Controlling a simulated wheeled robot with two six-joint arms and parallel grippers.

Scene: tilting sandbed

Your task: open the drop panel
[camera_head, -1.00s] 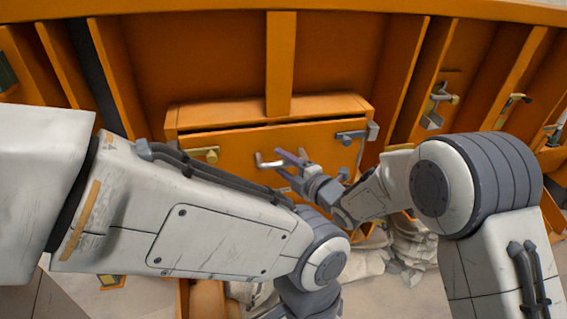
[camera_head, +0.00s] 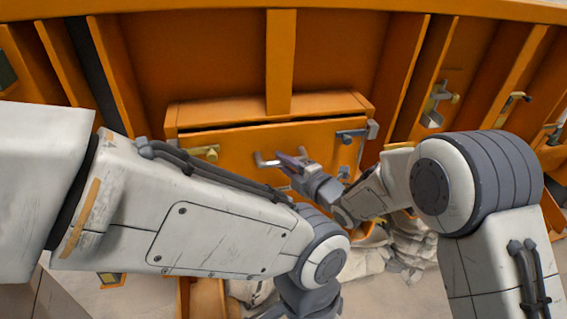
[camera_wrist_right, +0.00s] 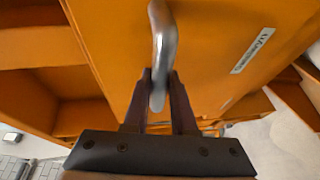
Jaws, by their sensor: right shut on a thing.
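The orange drop panel (camera_head: 235,147) is set in the orange side wall, with a dark gap along its top edge. A metal handle (camera_head: 268,160) sits on its face. My right gripper (camera_head: 290,161) is at the handle. In the right wrist view the gripper's fingers (camera_wrist_right: 159,90) are shut on the silver handle (camera_wrist_right: 163,45). A latch (camera_head: 210,154) is at the panel's left and another latch (camera_head: 352,135) at its right. My left arm crosses the lower left of the head view; its gripper is not visible.
Orange ribs (camera_head: 281,62) stand along the wall. More latches (camera_head: 437,104) sit to the right. Pale rubble (camera_head: 405,248) lies on the floor below the panel. A label (camera_wrist_right: 253,50) is on the panel in the wrist view.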

